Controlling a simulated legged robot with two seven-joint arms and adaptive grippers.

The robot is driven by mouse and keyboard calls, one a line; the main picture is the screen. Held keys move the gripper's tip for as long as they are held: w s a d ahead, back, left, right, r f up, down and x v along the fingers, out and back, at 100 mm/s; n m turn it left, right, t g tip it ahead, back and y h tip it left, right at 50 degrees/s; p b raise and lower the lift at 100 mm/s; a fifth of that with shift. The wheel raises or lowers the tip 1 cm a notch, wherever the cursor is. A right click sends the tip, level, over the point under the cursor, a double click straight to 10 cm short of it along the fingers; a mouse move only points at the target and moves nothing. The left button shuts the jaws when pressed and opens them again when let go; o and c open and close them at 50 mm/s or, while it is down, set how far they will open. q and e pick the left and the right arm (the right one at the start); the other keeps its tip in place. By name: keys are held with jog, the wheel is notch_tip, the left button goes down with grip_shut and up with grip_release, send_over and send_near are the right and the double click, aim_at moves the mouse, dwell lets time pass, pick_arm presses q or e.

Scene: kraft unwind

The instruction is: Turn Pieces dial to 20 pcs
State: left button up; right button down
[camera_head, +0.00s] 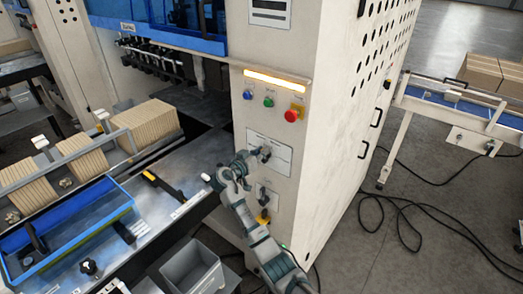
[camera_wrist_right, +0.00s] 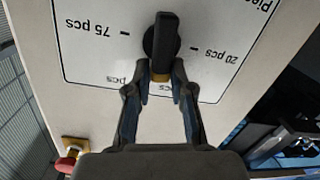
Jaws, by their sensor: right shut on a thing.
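The Pieces dial (camera_wrist_right: 162,42) is a black knob on a white label plate (camera_wrist_right: 90,45), which looks upside down in the right wrist view. "75 pcs" is printed left of the knob and "20 pcs" right of it; another "pcs" label below is partly hidden by my fingers. The knob's grip bar stands about upright in that view, between the two side marks. My right gripper (camera_wrist_right: 161,84) is shut on the dial's near end, one finger on each side. In the head view, the right gripper (camera_head: 252,160) is at the dial (camera_head: 265,153) on the cream cabinet. My left gripper is not visible.
Green, blue and red buttons (camera_head: 290,115) sit above the plate under a lit strip (camera_head: 275,79). A second dial (camera_head: 263,194) and a yellow-based knob (camera_head: 263,216) are below. A metal table (camera_head: 185,165) with a blue tray (camera_head: 75,225) stands left.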

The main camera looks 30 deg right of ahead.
jog(key=shift+w+a+f+n+g+p, duration=0.1)
jog(key=shift+w+n+g+p, duration=0.05)
jog(key=shift+n+p, duration=0.3)
jog(key=shift+w+f+n+g+p, duration=0.15)
jog(key=shift+n+p, duration=0.15)
jog(key=shift+n, duration=0.25)
jog(key=n+p, duration=0.1)
jog(key=n, duration=0.1)
jog(key=n+p, duration=0.1)
jog(key=n, duration=0.1)
jog(key=shift+w+a+f+p, duration=0.2)
jog(key=shift+w+f+p, duration=0.05)
jog(key=shift+w+p, duration=0.1)
